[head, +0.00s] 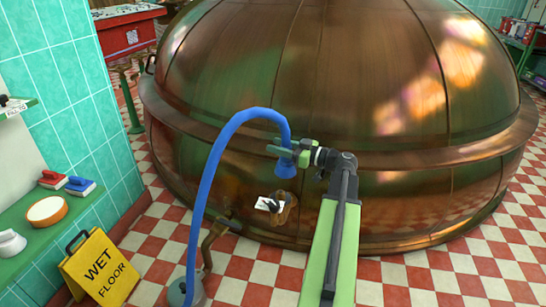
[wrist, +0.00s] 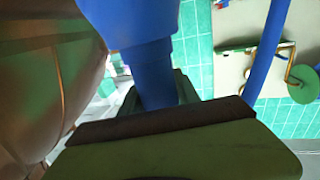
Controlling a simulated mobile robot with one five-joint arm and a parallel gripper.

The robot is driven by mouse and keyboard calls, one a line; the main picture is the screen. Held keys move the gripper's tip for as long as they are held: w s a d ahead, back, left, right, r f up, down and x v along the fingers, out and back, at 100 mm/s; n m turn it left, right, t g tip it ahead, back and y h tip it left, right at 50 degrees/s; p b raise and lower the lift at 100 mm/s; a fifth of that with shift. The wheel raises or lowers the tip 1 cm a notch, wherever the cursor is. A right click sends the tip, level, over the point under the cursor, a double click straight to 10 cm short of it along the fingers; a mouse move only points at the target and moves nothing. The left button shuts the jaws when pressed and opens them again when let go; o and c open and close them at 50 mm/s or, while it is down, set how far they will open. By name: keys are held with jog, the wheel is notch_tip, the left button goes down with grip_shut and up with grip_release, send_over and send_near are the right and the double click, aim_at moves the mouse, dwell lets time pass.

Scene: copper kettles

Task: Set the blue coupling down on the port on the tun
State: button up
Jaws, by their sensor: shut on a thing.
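The blue coupling (head: 286,169) hangs at the end of a blue hose (head: 208,175), wide end down, in front of the copper tun (head: 330,75). My gripper (head: 289,151) is shut on it just above its flared end. In the wrist view the coupling (wrist: 155,80) runs between my fingers, one of which fills the lower foreground. The port (head: 286,207) looks like a brownish copper fitting on the tun's lower side, beside a small white label (head: 268,204). The coupling is above the port and apart from it. The port's opening is not clear, and the wrist view does not show it.
The tun's thick rim (head: 200,118) bulges out above the port. A yellow wet-floor sign (head: 100,268) stands at the lower left. A green shelf (head: 50,222) with brushes runs along the tiled left wall. A bent pipe (head: 213,238) stands near the hose's base.

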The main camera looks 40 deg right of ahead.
notch_tip(320, 180, down, 12)
jog(key=w+a+b, duration=0.1)
jog(key=b, duration=0.9)
jog(key=shift+w+r+b, duration=0.2)
jog(key=shift+r+b, duration=0.05)
jog(key=shift+b, duration=0.1)
jog(key=shift+f+b, duration=0.6)
jog(key=shift+b, duration=0.05)
jog(key=o, duration=1.3)
jog(key=shift+o, duration=0.2)
jog(key=shift+s, duration=0.1)
jog(key=v, duration=1.7)
jog(key=shift+d, duration=0.25)
